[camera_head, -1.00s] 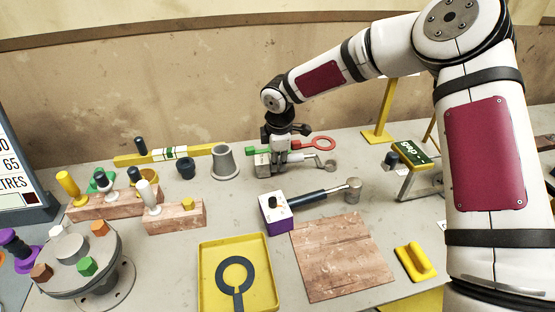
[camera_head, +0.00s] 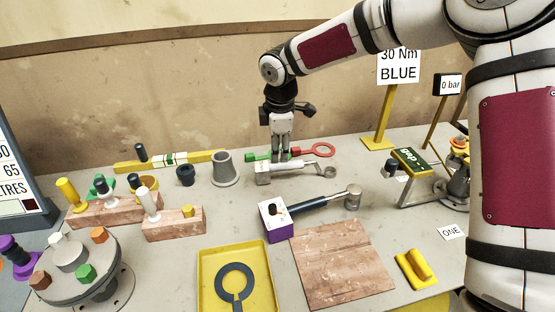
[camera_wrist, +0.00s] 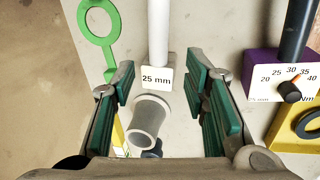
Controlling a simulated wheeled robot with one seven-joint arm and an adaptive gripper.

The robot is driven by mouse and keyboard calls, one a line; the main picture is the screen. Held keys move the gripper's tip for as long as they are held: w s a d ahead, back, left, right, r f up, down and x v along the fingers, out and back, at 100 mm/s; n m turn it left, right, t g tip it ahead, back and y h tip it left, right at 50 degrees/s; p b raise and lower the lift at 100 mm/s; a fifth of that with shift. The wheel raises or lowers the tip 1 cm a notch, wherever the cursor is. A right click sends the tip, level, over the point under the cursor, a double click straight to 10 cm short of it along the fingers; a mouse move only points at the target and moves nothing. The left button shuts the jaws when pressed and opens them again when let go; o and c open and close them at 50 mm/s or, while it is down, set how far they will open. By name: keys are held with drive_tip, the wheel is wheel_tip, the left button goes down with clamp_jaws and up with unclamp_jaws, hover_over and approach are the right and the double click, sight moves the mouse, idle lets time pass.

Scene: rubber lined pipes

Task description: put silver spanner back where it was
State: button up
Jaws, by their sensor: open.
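The silver spanner (camera_head: 292,171) lies near the back of the table, with its ring end to the right. In the wrist view its pale handle (camera_wrist: 158,28) runs up from a block marked 25 mm (camera_wrist: 156,79). My gripper (camera_head: 281,157) is upright over the handle, fingers pointing down. In the wrist view my gripper (camera_wrist: 157,82) has its green-padded fingers spread apart with nothing clamped between them. The ring end is out of the wrist view.
A green ring spanner (camera_wrist: 101,28) and a red one (camera_head: 319,149) lie just behind.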

drive_tip(key=shift+s+r, duration=0.25)
drive_tip(key=shift+r, duration=0.9)
drive_tip(key=shift+s+r, duration=0.2)
drive_tip(key=shift+r, duration=0.95)
